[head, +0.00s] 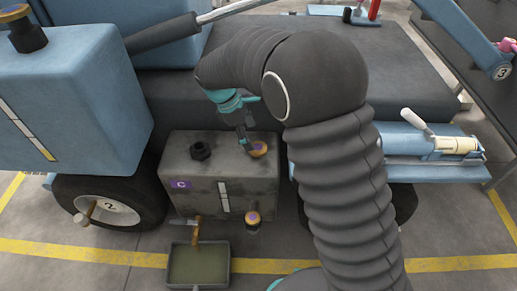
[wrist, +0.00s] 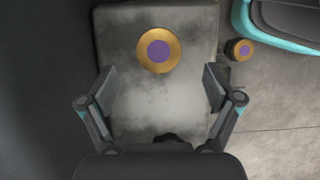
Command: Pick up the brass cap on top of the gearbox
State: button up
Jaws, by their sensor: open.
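The brass cap (head: 259,149), a round brass disc with a purple centre, sits on top of the grey gearbox (head: 240,180), toward its right side. In the wrist view the cap (wrist: 159,50) lies beyond the fingertips, centred between them from left to right. My gripper (head: 249,147) is just left of the cap in the head view, pointing down. In the wrist view my gripper (wrist: 160,88) is open, with its two fingers wide apart and nothing between them. The gearbox top (wrist: 150,108) fills the space below and between the fingers.
A black hex plug (head: 200,150) stands on the gearbox top at left. A second brass and purple cap (head: 253,218) is low at the gearbox front. A brown-handled tap (head: 197,230) is above a drain tray (head: 182,286). A blue tank (head: 85,85) stands at left.

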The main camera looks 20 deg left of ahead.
aim_at(257, 147)
jog(key=shift+x, duration=2.75)
jog(key=shift+w+a, duration=0.1)
jog(key=shift+a, duration=0.05)
jog(key=c, duration=1.3)
